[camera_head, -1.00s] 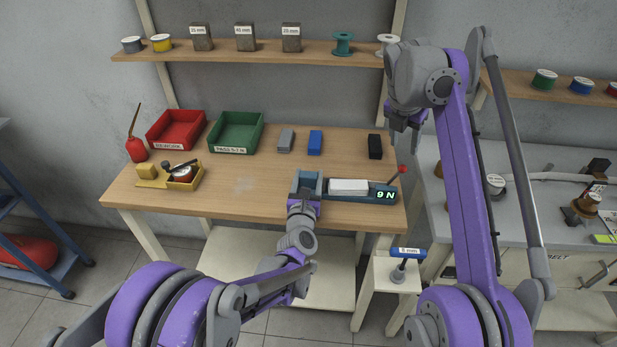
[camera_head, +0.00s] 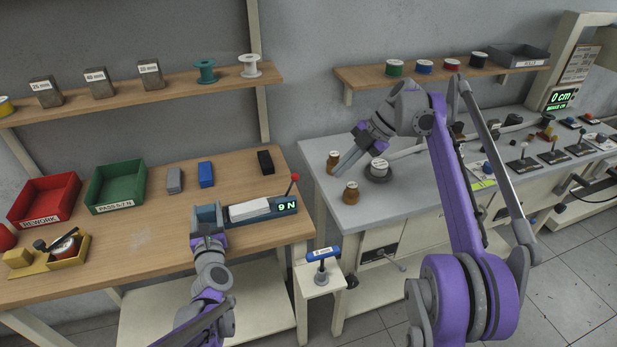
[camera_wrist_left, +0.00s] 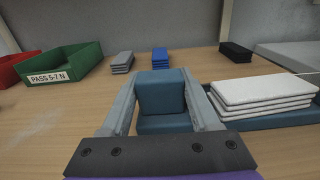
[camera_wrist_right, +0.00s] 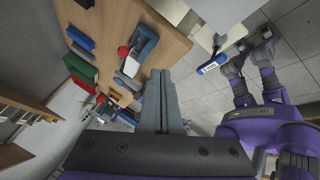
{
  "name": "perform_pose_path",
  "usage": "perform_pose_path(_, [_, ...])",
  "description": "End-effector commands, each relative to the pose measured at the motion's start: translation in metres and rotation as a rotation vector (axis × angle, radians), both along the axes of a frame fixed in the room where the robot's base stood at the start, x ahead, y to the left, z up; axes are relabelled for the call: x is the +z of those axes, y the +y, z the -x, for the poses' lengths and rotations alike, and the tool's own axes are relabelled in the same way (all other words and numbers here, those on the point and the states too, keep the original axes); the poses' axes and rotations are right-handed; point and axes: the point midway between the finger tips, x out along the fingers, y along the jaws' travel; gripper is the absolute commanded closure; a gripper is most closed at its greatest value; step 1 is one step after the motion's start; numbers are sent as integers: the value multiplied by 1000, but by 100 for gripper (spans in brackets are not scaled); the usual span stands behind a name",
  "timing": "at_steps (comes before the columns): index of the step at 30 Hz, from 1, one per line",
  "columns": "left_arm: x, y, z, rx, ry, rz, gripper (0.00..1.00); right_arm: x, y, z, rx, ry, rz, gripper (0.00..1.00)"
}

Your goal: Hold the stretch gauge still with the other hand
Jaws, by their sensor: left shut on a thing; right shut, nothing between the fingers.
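The stretch gauge (camera_head: 284,207) is a blue-grey device at the front right of the wooden bench. It has a display reading 9 N, a red-knobbed lever and a stack of white pads (camera_head: 250,210) on top. My left gripper (camera_head: 207,222) is shut on the gauge's blue end block (camera_wrist_left: 160,95), with one finger on each side of it. My right gripper (camera_head: 345,172) is shut and empty, over the left part of the grey bench. Its closed fingers (camera_wrist_right: 158,85) also show in the right wrist view. The gauge (camera_wrist_right: 132,60) is there beyond them.
A red REWORK tray (camera_head: 45,199) and green PASS tray (camera_head: 118,187) stand left on the wooden bench. Grey, blue and black pad stacks lie behind the gauge. Brown-based spools (camera_head: 351,193) stand near my right gripper.

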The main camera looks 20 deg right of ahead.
Motion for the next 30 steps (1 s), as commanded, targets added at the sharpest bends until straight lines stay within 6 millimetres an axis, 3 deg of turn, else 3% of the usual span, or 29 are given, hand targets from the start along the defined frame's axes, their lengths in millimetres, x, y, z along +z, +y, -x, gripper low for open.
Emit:
perform_pose_path(6, [0,0,0,-1,0,-1,100,9,-18,3,-35,-34,-116,100])
perform_pose_path(17, [0,0,0,0,0,-1,100,9,-18,2,-35,-36,-122,100])
perform_pose_path(23, [0,0,0,0,0,-1,100,-4,-4,-1,-33,-34,-123,100])
perform_pose_path(30, [0,0,0,0,0,-1,100,-41,29,-9,-32,-35,-122,100])
